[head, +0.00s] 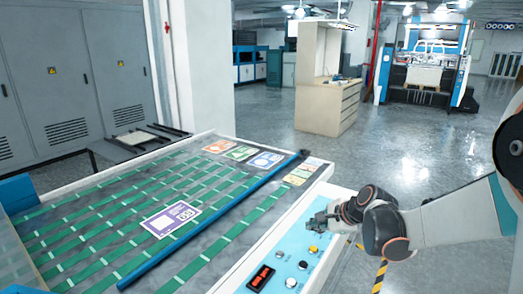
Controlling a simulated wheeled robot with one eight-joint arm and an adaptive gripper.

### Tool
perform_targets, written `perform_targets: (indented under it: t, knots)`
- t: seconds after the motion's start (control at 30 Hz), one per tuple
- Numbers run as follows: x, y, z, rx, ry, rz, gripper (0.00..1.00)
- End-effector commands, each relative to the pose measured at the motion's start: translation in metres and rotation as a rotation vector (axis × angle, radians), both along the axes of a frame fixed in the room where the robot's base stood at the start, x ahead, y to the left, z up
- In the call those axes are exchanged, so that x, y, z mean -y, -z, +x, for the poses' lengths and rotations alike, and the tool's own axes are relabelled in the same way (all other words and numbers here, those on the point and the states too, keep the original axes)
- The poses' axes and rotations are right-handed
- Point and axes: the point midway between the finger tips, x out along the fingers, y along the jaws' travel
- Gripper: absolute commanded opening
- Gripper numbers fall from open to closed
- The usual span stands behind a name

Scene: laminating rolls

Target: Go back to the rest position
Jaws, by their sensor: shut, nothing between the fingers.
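My gripper (318,224) is at the right of the head view, at the end of my white and dark arm that comes in from the right edge. It hangs over or close to the light blue control panel (268,262) on the machine's near right side. The fingers are small in this view and hold nothing that I can see. I cannot tell whether the gripper touches the panel.
The machine's bed (110,222) has green belts, a blue bar (215,218) and a purple-and-white sheet (170,219). Grey cabinets (75,80) stand at the left. A beige workbench (322,100) and a blue-white machine (428,65) stand behind. The floor (400,150) between is clear.

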Motion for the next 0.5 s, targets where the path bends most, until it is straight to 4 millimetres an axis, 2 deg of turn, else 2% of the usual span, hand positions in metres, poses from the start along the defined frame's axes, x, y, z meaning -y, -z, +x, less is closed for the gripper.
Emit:
perform_targets:
  t: [0.03, 0.2, 0.5]
  knots:
    - [-0.003, -0.012, -0.014, 0.017, -0.040, -0.048, 0.00]
    - [-0.007, -0.041, -0.056, 0.077, -0.194, -0.238, 0.00]
    - [-0.009, -0.077, -0.137, 0.168, -0.480, -0.562, 0.00]
